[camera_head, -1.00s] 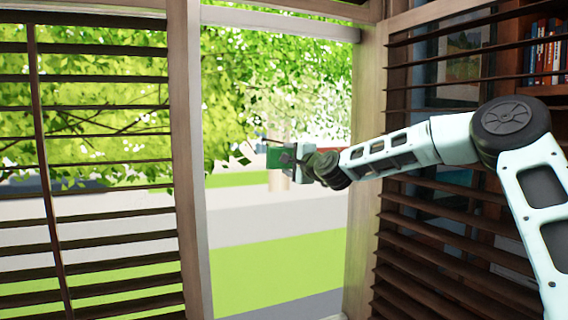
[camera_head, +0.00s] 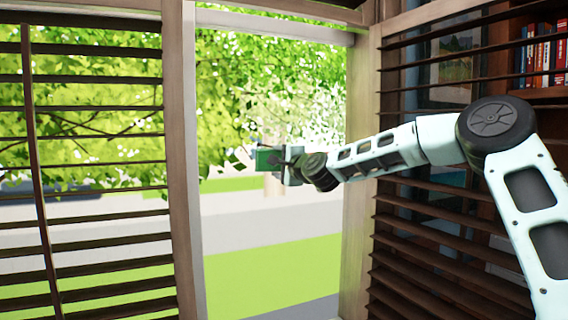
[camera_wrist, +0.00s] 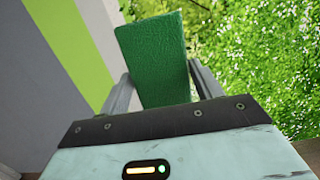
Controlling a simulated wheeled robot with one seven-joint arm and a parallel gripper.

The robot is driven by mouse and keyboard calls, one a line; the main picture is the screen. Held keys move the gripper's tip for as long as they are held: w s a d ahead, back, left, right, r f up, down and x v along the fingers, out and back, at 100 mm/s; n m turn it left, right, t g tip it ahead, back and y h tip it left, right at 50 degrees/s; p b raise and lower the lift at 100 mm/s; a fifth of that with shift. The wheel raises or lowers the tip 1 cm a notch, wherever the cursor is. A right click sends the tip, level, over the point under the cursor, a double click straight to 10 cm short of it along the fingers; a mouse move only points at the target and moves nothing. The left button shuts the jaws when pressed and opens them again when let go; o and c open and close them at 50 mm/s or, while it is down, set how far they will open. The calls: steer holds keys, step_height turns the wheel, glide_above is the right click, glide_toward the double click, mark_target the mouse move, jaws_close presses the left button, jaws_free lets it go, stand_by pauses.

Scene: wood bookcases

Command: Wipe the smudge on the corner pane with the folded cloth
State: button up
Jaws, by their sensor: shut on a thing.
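My gripper (camera_head: 284,160) is shut on the folded green cloth (camera_head: 267,159), in front of the corner pane (camera_head: 270,225). In the wrist view the cloth (camera_wrist: 153,58) stands out between the two fingers of my gripper (camera_wrist: 163,85), with its flat face toward the camera. The pane is clear, with green leaves, a pale road and grass showing through it. I cannot tell whether the cloth touches the glass. I cannot make out a smudge on the pane in either view.
Dark slatted shutters (camera_head: 95,235) stand left of the pane, and more slats (camera_head: 440,240) stand to its right. Wooden posts (camera_head: 184,150) frame the opening. Books (camera_head: 545,52) sit on a shelf behind the right slats.

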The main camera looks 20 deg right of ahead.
steer(key=shift+a, duration=5.4)
steer(key=shift+d, duration=0.1)
steer(key=b, duration=0.4)
glide_toward(239, 162)
steer(key=shift+w+a+r, duration=0.1)
steer(key=shift+w+a, duration=0.1)
steer(key=shift+a, duration=0.15)
steer(key=shift+s, duration=0.1)
steer(key=shift+s+b, duration=0.85)
steer(key=shift+s, duration=0.6)
